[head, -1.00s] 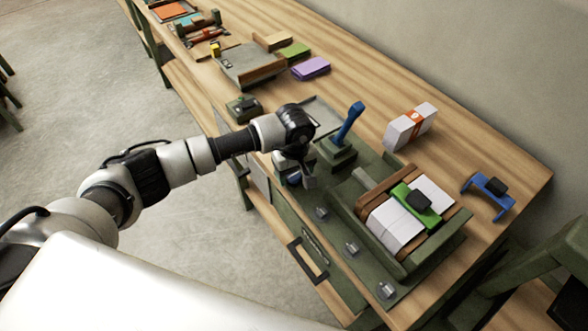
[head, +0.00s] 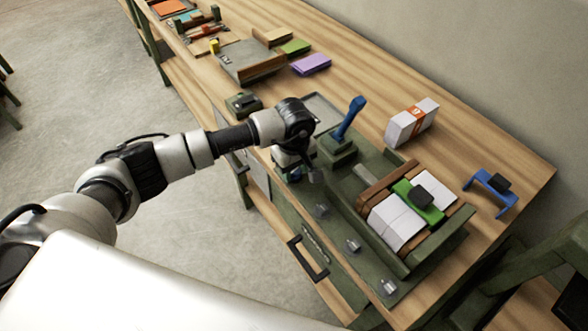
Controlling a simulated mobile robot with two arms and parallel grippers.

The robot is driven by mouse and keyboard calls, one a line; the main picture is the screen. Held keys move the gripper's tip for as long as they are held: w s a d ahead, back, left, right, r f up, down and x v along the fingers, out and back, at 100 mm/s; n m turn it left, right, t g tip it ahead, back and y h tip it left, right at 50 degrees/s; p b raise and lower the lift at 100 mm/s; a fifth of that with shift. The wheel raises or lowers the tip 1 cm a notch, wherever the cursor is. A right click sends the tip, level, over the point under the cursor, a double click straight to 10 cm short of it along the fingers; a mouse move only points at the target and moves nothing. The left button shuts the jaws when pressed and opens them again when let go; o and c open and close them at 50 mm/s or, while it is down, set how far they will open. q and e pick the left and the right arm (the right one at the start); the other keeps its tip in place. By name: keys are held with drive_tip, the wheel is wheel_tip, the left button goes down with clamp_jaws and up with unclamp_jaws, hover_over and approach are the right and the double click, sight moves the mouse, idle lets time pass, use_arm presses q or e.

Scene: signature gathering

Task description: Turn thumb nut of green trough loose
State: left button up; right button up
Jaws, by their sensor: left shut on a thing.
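The green trough (head: 440,258) stands on the bench at the right, holding a white paper block (head: 394,222) between wooden boards, with a bright green clamp (head: 428,210) across it. My left gripper (head: 297,174) points down at the bench's front edge, left of the trough. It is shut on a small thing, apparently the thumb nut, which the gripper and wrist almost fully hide. A bit of blue shows at the fingers. My right gripper is not in view.
A blue lever (head: 349,118) stands upright close behind my left wrist. A white banded paper stack (head: 411,122) and a blue bracket (head: 490,190) lie farther back. Bare wood lies behind the lever.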

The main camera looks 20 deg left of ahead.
use_arm(q)
drive_tip(key=n+b, duration=0.3)
drive_tip(key=n, duration=0.1)
drive_tip(key=shift+f+b, duration=0.15)
drive_tip(key=shift+b, duration=0.15)
drive_tip(key=n+b, duration=0.3)
drive_tip(key=n, duration=0.2)
drive_tip(key=shift+w, duration=0.1)
drive_tip(key=n+b, duration=0.2)
drive_tip(key=n, duration=0.1)
drive_tip(key=shift+n, duration=0.3)
drive_tip(key=shift+r+n+b, duration=0.2)
drive_tip(key=shift+n+b, duration=0.95)
drive_tip(key=shift+n, duration=0.75)
drive_tip(key=o, duration=0.9)
